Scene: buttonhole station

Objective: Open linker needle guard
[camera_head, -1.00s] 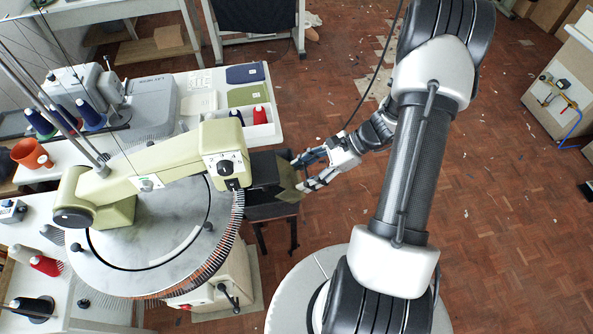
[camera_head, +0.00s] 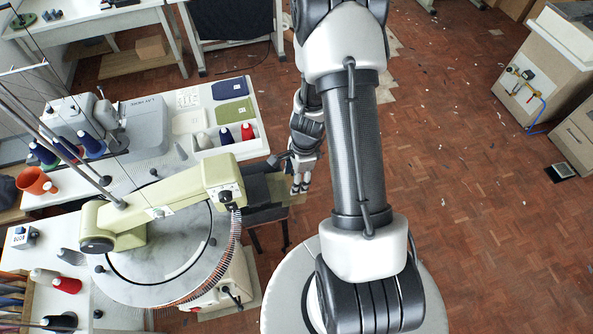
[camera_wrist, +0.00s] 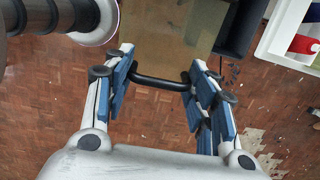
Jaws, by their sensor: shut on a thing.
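The linker has a cream arm and head (camera_head: 222,178) over a round grey dial (camera_head: 150,262) with a row of needles along its right rim. The needle guard looks like a see-through amber plate (camera_head: 293,198), at the right of the head beside a dark box-like part. In the wrist view the amber plate (camera_wrist: 165,35) lies beyond my fingertips, with a black bar handle (camera_wrist: 160,83) at its near side. My gripper (camera_wrist: 163,78) has its blue-padded fingers at the two ends of this bar, holding it. In the head view my gripper (camera_head: 298,175) is small and partly hides the plate.
Behind the linker a white table (camera_head: 250,95) carries a grey machine, folded cloths and thread cones (camera_head: 225,135). A stool-like dark support (camera_head: 262,210) stands below the guard.

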